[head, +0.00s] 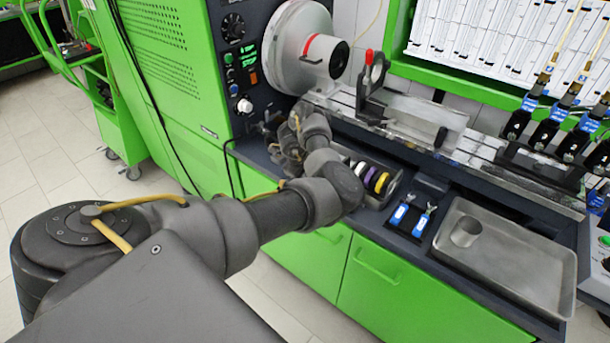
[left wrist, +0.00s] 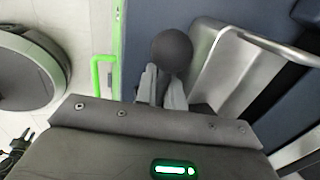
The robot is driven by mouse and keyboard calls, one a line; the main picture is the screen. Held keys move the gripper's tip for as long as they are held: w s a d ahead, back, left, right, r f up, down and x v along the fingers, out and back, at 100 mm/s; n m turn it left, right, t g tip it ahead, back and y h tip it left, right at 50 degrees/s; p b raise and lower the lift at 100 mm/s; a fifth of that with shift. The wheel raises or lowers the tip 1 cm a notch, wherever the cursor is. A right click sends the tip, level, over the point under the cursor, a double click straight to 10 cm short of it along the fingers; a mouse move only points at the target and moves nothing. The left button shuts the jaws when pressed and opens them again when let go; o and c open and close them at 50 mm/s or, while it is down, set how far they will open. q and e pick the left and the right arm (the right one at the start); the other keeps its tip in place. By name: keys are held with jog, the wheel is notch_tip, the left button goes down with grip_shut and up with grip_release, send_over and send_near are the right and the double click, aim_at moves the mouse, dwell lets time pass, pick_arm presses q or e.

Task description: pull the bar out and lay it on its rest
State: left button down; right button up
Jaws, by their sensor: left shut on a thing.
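In the left wrist view my left gripper (left wrist: 161,82) is shut on a dark round knob (left wrist: 172,48), which sits at the tips of its two grey fingers. The knob looks like the end of the bar; the bar's shaft does not show clearly. A bright metal piece (left wrist: 232,75) with a sloping edge lies just right of the knob. In the head view my left arm reaches over the bench front below the big motor, and its own links hide most of the gripper and the knob. I cannot make out the rest with certainty. My right gripper is not in view.
Blue-tagged tools (head: 422,222) and a metal tray (head: 530,262) with a cup (head: 466,232) lie to the right. The grey motor (head: 300,50) and clamp rail (head: 400,118) stand behind.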

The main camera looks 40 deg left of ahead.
pick_arm(q)
jog(key=shift+f, duration=0.1)
dwell(0.3)
jog(key=c, duration=1.5)
grip_release()
jog(key=shift+d+f, duration=0.1)
jog(key=shift+o, duration=0.5)
jog(key=shift+s+f, duration=0.2)
jog(key=p+v, duration=0.1)
jog(key=v, duration=0.1)
jog(key=p+v, duration=0.1)
jog(key=v, duration=0.1)
jog(key=p+v, duration=0.1)
jog(key=v, duration=0.1)
jog(key=shift+w, duration=0.35)
jog(key=shift+p+v, duration=0.6)
jog(key=shift+v, duration=2.25)
